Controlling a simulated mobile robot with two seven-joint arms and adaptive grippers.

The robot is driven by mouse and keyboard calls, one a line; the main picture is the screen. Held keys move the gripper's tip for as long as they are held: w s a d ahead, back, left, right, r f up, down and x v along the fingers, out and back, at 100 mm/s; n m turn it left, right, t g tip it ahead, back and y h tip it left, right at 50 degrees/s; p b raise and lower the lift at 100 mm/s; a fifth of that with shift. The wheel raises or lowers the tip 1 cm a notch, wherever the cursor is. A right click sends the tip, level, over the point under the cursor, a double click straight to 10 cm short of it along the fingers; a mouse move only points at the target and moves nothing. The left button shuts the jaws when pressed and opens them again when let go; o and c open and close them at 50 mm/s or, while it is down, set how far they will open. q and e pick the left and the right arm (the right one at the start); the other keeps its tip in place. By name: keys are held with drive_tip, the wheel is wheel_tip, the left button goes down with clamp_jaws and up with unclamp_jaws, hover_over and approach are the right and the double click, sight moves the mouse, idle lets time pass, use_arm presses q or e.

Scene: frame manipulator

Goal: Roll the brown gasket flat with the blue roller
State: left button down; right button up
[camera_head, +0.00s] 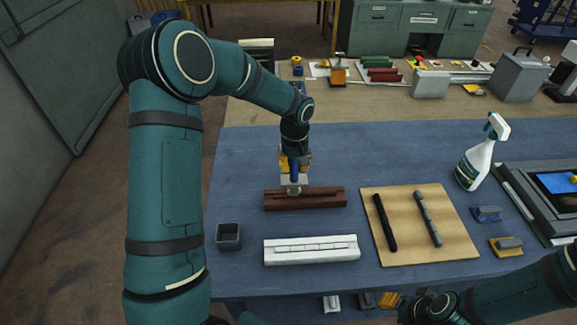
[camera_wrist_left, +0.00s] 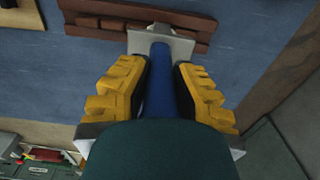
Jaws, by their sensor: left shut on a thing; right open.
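My left gripper (camera_head: 293,166) is shut on the blue handle of the roller (camera_wrist_left: 160,82), as seen in the left wrist view. The roller's pale grey head (camera_wrist_left: 166,42) is at the brown gasket piece (camera_head: 325,198), a long red-brown strip with a groove on the blue table. In the left wrist view the head overlaps the near edge of the brown strip (camera_wrist_left: 105,22); I cannot tell whether it presses on it. My right gripper (camera_head: 380,300) is at the table's front edge, partly hidden by its own wrist, open and apart from these things.
A white grooved block (camera_head: 312,257) lies in front of the brown strip, with a small dark box (camera_head: 229,236) to its left. A wooden board (camera_head: 407,252) with two dark rods lies to the right. A spray bottle (camera_head: 478,162) stands further right.

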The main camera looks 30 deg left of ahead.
use_arm(q)
drive_tip(key=shift+d, duration=0.2)
drive_tip(key=shift+w+d+b, duration=0.15)
drive_tip(key=shift+w+d, duration=0.35)
drive_tip(key=shift+d, duration=0.15)
drive_tip(key=shift+w+d+b, duration=0.15)
drive_tip(key=shift+w+d, duration=0.3)
drive_tip(key=shift+d, duration=0.35)
drive_tip(key=shift+w+d, duration=0.45)
drive_tip(key=shift+d, duration=0.15)
drive_tip(key=shift+w+d, duration=0.4)
drive_tip(key=shift+d, duration=0.3)
drive_tip(key=shift+w+d, duration=0.4)
drive_tip(key=shift+d, duration=0.25)
drive_tip(key=shift+w+d, duration=0.4)
drive_tip(key=shift+d, duration=0.25)
